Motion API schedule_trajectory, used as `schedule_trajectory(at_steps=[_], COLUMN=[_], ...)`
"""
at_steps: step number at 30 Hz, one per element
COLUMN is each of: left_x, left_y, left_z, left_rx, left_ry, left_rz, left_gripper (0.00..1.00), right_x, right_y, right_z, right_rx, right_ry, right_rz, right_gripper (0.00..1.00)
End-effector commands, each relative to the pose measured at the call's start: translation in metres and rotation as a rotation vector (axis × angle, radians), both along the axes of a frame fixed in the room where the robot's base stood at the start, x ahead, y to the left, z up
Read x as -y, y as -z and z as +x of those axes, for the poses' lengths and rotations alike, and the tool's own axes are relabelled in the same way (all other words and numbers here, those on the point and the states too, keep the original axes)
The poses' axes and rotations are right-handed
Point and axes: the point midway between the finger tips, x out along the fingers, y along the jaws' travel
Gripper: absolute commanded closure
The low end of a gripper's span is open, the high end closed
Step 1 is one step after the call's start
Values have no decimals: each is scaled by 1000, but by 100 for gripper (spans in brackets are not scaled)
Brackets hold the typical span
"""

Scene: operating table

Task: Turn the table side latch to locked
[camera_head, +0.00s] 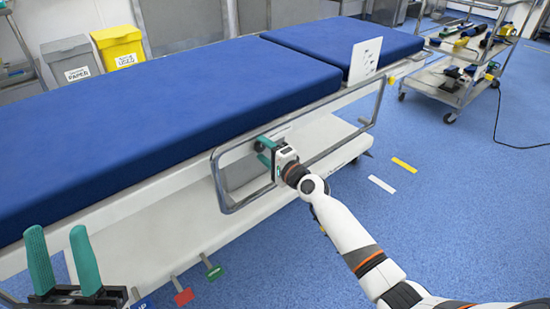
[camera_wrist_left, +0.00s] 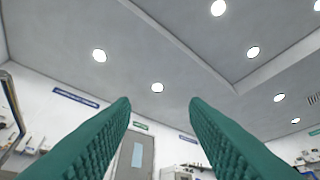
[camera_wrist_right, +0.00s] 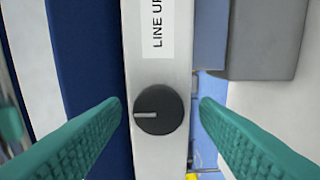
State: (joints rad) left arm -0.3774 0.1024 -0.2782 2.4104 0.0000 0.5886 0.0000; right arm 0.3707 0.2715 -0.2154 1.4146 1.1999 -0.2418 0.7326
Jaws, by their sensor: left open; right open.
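The table side latch (camera_wrist_right: 165,118) shows in the right wrist view as a round black knob on the table's pale side rail (camera_wrist_right: 158,72). Its light pointer mark points left in that view. My right gripper (camera_head: 266,150) is at the table's side; in the right wrist view its open green fingers (camera_wrist_right: 160,103) stand on either side of the knob, with gaps, not gripping it. In the head view the gripper mostly hides the knob. My left gripper (camera_head: 56,236) is open and empty at the lower left, fingers up; its wrist view shows the ceiling between the fingers (camera_wrist_left: 160,102).
A metal side rail frame (camera_head: 227,203) surrounds my right gripper on the operating table (camera_head: 150,125). A label (camera_wrist_right: 158,28) partly reads "LINE UP". Red (camera_head: 184,297) and green (camera_head: 214,272) pedals lie below.

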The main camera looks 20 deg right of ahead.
Motion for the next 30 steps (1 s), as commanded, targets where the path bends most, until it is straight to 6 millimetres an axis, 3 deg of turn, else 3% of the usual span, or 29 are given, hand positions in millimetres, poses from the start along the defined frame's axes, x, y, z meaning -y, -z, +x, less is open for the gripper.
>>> schedule_trajectory(at_steps=[5,12,18,30], left_x=[3,6,7,7], left_y=[10,35,46,47], left_z=[20,47,54,55], left_rx=[-146,-380,-452,-464], left_ry=[-8,-21,-25,-26], left_rz=[44,114,135,138], left_gripper=[59,59,59,59], right_x=[7,24,36,40], right_y=[-2,0,0,0], right_z=[-19,-67,-97,-109], right_rx=[-2,-4,-2,0], right_ry=[0,-1,0,1], right_rz=[-2,-3,-2,1], right_gripper=[45,45,45,45])
